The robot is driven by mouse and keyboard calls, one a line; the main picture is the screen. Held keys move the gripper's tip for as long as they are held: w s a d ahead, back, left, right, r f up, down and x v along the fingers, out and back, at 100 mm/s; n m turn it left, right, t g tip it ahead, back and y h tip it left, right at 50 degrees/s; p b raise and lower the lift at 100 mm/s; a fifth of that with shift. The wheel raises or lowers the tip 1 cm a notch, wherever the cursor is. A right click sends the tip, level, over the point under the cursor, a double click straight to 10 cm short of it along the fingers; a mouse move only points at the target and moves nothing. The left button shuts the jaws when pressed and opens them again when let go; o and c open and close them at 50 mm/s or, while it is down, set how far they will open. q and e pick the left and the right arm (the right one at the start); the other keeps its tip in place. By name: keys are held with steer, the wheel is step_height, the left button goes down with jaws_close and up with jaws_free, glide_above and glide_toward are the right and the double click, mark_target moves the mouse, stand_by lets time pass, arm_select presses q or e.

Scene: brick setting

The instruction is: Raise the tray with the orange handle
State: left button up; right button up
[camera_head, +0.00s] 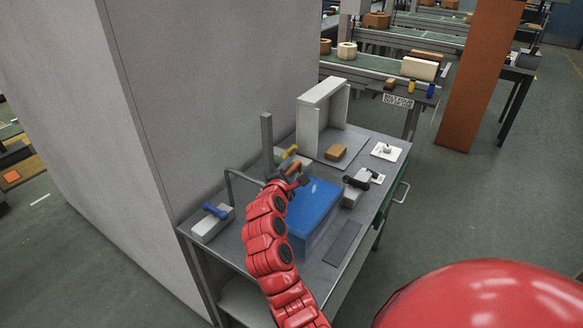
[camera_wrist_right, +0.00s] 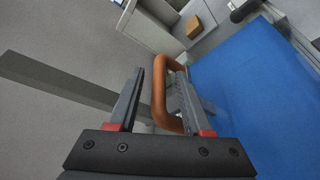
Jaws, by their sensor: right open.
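The orange handle (camera_wrist_right: 158,92) is a rounded loop in the right wrist view. It shows between the two fingers of my right gripper (camera_wrist_right: 159,74), which are apart. One side of the loop passes close by the right finger, and I cannot tell whether they touch. A blue slab-like surface (camera_wrist_right: 255,95) lies to the right of the handle. In the head view it is the top of a blue block (camera_head: 316,200) on the grey workbench (camera_head: 226,252). My right gripper (camera_head: 293,173) is over its far left corner there. My left gripper is not in view.
A blue-handled clamp block (camera_head: 208,226) is left on the bench; a black-handled one (camera_head: 352,194) is right. A white open box (camera_head: 322,112) and a brown brick (camera_head: 336,152) stand behind. A grey post (camera_head: 267,140) rises near my gripper, beside a large grey wall (camera_head: 215,90).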

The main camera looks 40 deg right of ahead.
steer(key=shift+w+d+f, duration=0.1)
steer(key=shift+w+d, duration=0.15)
steer(key=shift+d, duration=0.05)
steer(key=shift+c, duration=0.3)
jaws_close()
stand_by(1.0)
